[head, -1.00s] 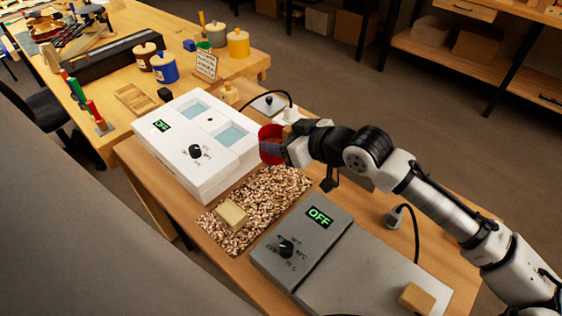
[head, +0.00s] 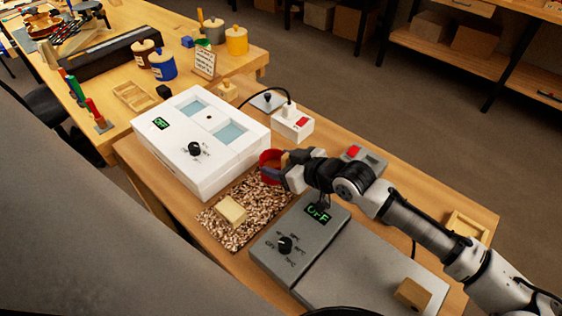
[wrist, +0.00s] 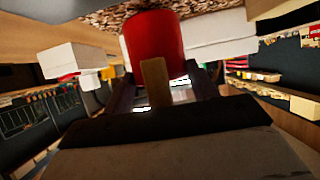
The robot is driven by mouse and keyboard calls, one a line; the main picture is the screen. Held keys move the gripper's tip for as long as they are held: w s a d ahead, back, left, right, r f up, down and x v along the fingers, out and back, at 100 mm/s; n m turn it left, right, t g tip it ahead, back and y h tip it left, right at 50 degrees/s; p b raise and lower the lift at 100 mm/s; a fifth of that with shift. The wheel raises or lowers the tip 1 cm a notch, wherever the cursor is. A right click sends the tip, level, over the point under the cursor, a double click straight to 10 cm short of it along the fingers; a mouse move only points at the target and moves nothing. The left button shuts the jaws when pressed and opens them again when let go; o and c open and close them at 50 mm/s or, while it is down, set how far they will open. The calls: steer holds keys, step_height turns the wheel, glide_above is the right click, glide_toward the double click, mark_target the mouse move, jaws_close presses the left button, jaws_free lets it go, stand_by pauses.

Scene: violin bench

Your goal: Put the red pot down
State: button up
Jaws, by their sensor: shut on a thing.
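The red pot (head: 270,166) is held in my gripper (head: 281,168), near the right corner of the white box and the far end of the speckled mat (head: 238,225). In the wrist view the red pot (wrist: 154,42) fills the top middle, and my gripper's fingers (wrist: 155,90) are closed at its tan handle (wrist: 155,82). The pot looks upright in the head view. I cannot tell whether its base touches the mat or hangs above it.
A white box (head: 195,150) with two bluish windows and a dial stands left of the pot. A grey box (head: 300,240) reading OFF is in front. A wooden block (head: 231,211) lies on the mat. A white power strip with a red switch (head: 293,122) stands behind. Mat area around the block is free.

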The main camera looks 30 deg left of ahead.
steer(key=shift+s+f+b, duration=0.15)
steer(key=shift+f+b, duration=0.35)
steer(key=shift+f, duration=0.1)
steer(key=o, duration=1)
steer(key=shift+f, duration=0.1)
steer(key=shift+r+p, duration=0.5)
steer(key=shift+p, duration=0.05)
steer(key=shift+w+d+r, duration=0.15)
steer(key=shift+w+d, duration=0.05)
steer(key=b+v, duration=0.2)
steer(key=v, duration=0.9)
steer(key=shift+a, duration=0.1)
steer(key=shift+s+d+r, duration=0.1)
steer(key=shift+d+r, duration=0.2)
steer(key=shift+d, duration=0.05)
steer(key=shift+r, duration=0.1)
